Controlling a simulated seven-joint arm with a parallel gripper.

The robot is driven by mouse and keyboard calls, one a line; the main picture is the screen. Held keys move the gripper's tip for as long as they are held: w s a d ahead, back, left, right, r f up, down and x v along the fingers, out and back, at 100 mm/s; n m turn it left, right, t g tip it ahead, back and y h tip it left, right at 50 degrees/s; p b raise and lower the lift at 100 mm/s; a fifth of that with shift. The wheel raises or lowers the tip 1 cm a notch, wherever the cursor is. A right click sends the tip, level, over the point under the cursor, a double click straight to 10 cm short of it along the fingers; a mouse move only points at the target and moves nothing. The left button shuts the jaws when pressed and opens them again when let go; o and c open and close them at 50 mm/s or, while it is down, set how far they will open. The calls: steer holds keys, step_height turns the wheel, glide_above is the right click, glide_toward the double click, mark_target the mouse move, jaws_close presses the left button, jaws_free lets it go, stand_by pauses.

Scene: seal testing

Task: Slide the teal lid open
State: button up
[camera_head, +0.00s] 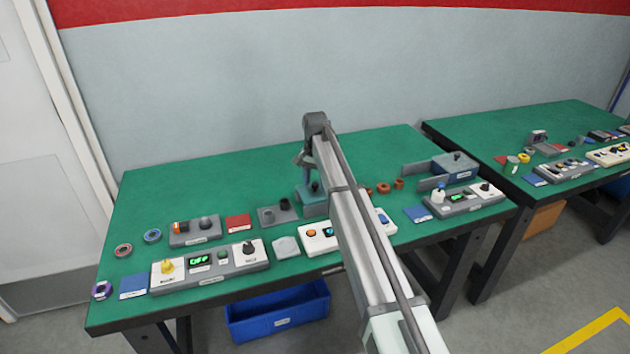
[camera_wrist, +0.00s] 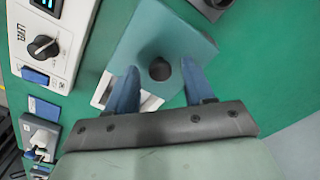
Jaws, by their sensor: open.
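The teal lid (camera_wrist: 142,42) with a round black knob (camera_wrist: 159,69) lies below my gripper in the wrist view. In the head view the teal lid (camera_head: 311,196) is at the middle of the left table, partly hidden by my arm. A pale, slotted part (camera_wrist: 104,92) shows beside the lid's left edge, partly behind a finger. My gripper (camera_wrist: 160,82) is open, its two blue fingers on either side of the knob with gaps between. Whether the fingertips touch the lid cannot be told. In the head view the fingers are hard to make out.
A panel with a black dial (camera_wrist: 43,46) stands left of the lid in the wrist view. In the head view, a grey block with holes (camera_head: 278,215) is left of the lid, and a white button panel (camera_head: 318,238) is in front. Small orange rings (camera_head: 383,188) lie to the right.

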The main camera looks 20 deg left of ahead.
mark_target(315, 184)
step_height(315, 184, up, 14)
stand_by(0.6)
steer(key=shift+f, duration=0.15)
